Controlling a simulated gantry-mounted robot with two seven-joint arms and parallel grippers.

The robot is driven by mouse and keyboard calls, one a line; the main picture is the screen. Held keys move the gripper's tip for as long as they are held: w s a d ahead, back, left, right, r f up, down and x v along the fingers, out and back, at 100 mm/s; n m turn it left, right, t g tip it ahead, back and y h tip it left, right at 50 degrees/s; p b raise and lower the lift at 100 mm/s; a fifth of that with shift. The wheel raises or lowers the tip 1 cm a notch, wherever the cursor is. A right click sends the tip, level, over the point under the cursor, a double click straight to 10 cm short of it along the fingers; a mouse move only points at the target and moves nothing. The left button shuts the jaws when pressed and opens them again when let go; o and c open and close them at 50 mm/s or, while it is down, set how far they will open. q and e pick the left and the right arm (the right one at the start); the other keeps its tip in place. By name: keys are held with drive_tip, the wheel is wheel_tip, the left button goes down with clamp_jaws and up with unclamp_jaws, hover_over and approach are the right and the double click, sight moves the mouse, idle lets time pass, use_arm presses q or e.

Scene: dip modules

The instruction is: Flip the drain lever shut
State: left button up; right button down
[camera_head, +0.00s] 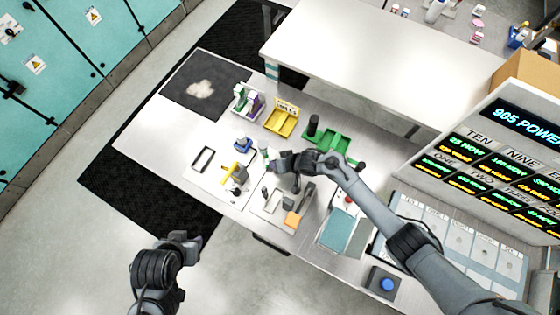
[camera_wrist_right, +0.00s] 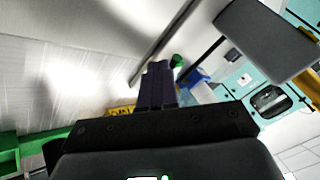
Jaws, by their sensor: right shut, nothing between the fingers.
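The drain lever is too small to single out for certain. A yellow handle (camera_head: 230,170) stands on a white plate left of my right gripper in the head view, with a small dark knob (camera_head: 236,190) just below it. My right gripper (camera_head: 274,164) is over the bench, right of these fittings; its own hand hides what lies under it. In the right wrist view its dark fingers (camera_wrist_right: 160,84) are together with nothing between them. My left gripper (camera_head: 188,240) hangs over the floor, away from the bench; its jaw gap is unclear.
A yellow tray (camera_head: 282,120), a green tray (camera_head: 335,144) and a rack with purple and green items (camera_head: 246,100) stand behind. A blue button box (camera_head: 386,284) is at the front right.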

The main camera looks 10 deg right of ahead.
drive_tip(key=shift+w, duration=0.45)
drive_tip(key=shift+w+d+b, duration=0.1)
drive_tip(key=shift+w+b, duration=0.2)
drive_tip(key=shift+b, duration=0.05)
drive_tip(key=shift+s+d+r+p, duration=0.15)
drive_tip(key=shift+r+p, duration=0.35)
drive_tip(key=shift+p, duration=0.15)
drive_tip(key=s+p+v, duration=0.1)
drive_tip(key=p+v, duration=0.7)
drive_tip(key=shift+s+r, duration=0.25)
drive_tip(key=shift+s, duration=0.05)
